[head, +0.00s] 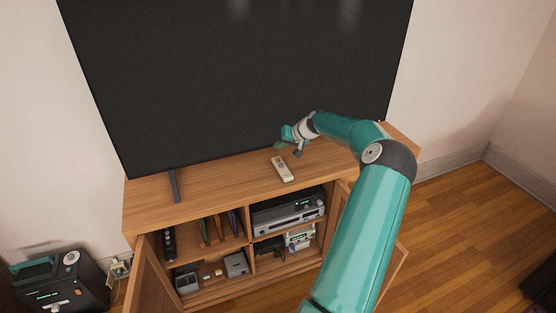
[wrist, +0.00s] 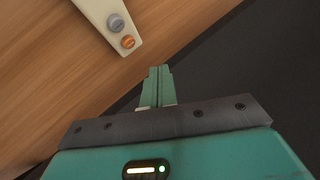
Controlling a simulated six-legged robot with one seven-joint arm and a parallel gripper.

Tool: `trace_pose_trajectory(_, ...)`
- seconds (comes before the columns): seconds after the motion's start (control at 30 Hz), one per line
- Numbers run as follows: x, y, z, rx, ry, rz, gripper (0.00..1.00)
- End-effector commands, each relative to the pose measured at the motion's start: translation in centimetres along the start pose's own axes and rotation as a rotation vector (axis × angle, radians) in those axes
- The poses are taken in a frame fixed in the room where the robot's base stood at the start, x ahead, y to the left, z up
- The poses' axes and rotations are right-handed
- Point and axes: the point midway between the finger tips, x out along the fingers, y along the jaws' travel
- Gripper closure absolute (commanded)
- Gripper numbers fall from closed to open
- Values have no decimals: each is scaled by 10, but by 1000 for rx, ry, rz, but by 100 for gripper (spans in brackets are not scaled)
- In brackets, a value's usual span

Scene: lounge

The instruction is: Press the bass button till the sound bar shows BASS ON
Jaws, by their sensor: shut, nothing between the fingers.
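A cream remote (head: 283,168) lies on top of the wooden cabinet, in front of the television. The wrist view shows one end of the remote (wrist: 108,20) with a round grey button (wrist: 116,22) and a smaller orange button (wrist: 128,41). Any labels are too small to read, so I cannot tell which is the bass button. My gripper (head: 282,144) is above the cabinet top, just behind the remote. In the wrist view its shut, empty fingers (wrist: 159,69) are beside the orange button's end, apart from the remote. I cannot make out a sound bar or its display.
The large dark television (head: 240,75) stands close behind my gripper. The wooden cabinet (head: 150,199) has open doors and shelves holding a silver receiver (head: 288,213) and small boxes. Black equipment (head: 58,285) stands at the lower left. The cabinet top left of the remote is mostly clear.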

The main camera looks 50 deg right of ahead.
Motion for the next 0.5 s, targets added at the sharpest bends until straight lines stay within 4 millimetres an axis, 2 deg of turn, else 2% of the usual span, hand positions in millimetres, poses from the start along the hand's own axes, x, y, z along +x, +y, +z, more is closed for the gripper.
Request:
trace_pose_trajectory(0.2,17,13,13,2,0,0,100)
trace_pose_trajectory(0.5,23,18,17,0,0,1,100)
